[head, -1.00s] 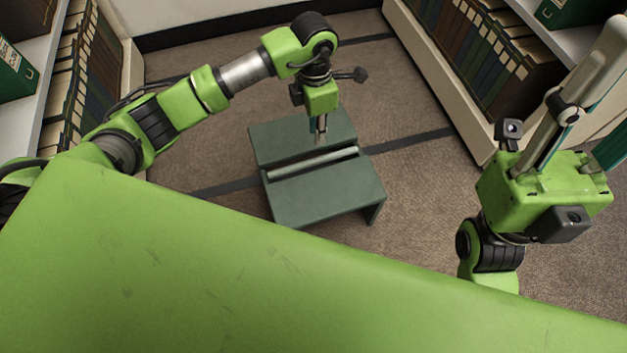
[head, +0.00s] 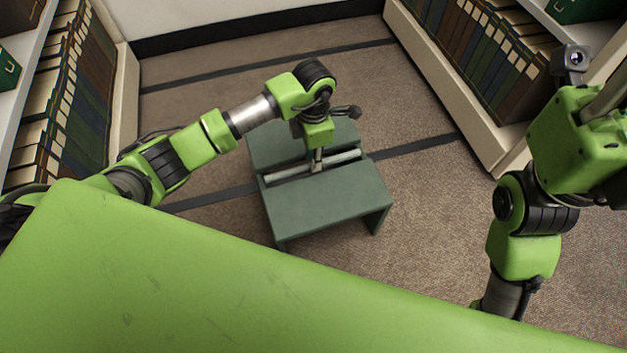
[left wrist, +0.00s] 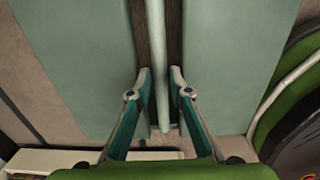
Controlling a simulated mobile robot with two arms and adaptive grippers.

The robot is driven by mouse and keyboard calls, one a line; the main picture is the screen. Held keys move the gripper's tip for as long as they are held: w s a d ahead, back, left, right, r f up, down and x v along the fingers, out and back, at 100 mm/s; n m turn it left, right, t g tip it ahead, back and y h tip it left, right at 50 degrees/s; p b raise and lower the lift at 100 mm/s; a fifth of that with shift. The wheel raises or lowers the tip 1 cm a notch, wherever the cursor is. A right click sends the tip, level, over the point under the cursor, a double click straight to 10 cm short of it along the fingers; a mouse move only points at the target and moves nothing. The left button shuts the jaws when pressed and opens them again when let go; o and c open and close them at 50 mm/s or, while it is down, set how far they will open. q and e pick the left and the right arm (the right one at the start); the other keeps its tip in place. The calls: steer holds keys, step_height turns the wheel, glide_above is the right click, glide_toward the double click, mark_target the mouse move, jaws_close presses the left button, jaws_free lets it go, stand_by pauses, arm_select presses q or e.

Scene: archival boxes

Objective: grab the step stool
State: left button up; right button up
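The step stool (head: 325,205) is dark green and stands on the carpet in the middle of the head view. A pale bar (head: 288,173) runs along the slot between its two top panels. My left gripper (head: 317,163) points down at the middle of this bar. In the left wrist view its teal-padded fingers (left wrist: 160,75) stand on either side of the pale bar (left wrist: 156,40). A gap shows between the bar and the right-hand finger, so the gripper is open around the bar.
Book-filled shelves stand on the left (head: 75,95) and right (head: 475,65), with pale base edges. Carpet (head: 425,185) is clear around the stool, crossed by dark strips. A pale wall (head: 220,15) closes the back.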

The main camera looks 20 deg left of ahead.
arm_select(q)
steer(key=shift+f, duration=0.85)
steer(key=shift+c, duration=0.4)
jaws_close()
steer(key=shift+w+r, duration=0.1)
steer(key=shift+r, duration=0.05)
steer(key=shift+r, duration=0.15)
